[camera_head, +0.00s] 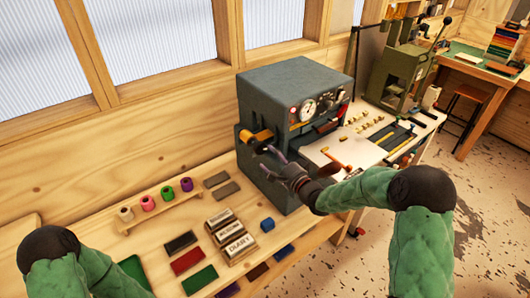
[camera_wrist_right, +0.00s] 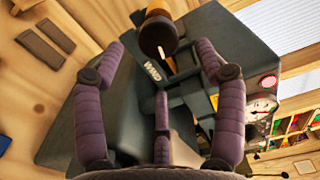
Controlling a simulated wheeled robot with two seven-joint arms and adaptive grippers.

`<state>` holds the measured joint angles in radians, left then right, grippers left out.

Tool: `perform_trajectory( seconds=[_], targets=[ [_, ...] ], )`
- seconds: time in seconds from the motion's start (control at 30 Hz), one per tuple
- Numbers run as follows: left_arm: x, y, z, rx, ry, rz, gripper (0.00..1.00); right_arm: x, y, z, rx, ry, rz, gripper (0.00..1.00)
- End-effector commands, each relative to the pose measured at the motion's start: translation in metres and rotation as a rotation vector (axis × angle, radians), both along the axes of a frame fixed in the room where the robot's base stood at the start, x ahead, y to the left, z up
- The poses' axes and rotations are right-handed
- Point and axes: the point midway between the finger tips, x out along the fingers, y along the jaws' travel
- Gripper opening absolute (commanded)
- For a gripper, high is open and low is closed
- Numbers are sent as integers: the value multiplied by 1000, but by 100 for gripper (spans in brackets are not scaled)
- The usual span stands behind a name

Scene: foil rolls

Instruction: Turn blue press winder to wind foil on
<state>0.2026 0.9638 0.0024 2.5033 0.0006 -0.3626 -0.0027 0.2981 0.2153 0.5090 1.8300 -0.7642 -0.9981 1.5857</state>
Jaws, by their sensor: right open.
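The blue-grey press (camera_head: 290,82) stands on the bench, with gauges on its front. On its left side is the winder (camera_head: 258,137), with an orange-gold roll and dark parts. My right gripper (camera_head: 268,160) is open beside the press, just below the winder. In the right wrist view its purple fingers (camera_wrist_right: 160,52) are spread, with the winder's end between and beyond the tips; contact is not clear. My left gripper is out of view.
A wooden rack (camera_head: 160,207) with several coloured foil rolls stands left of the press. A green machine (camera_head: 400,75) stands at the back right.

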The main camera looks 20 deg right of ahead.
Motion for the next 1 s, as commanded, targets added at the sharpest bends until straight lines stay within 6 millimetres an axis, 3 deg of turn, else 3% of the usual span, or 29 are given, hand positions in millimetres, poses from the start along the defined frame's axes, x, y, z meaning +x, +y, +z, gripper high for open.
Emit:
perform_trajectory(
  seconds=[0.1, 0.33, 0.9, 1.0],
  targets=[
    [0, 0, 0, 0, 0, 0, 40, -21, -9, 0, 0, 0, -3, 71],
    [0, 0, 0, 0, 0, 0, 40, -45, -17, 0, 0, -1, -2, 71],
    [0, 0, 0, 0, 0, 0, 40, -49, -18, 0, 1, -2, -1, 71],
    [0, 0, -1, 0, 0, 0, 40, -49, -16, -8, -13, 14, -4, 71]
  ],
)
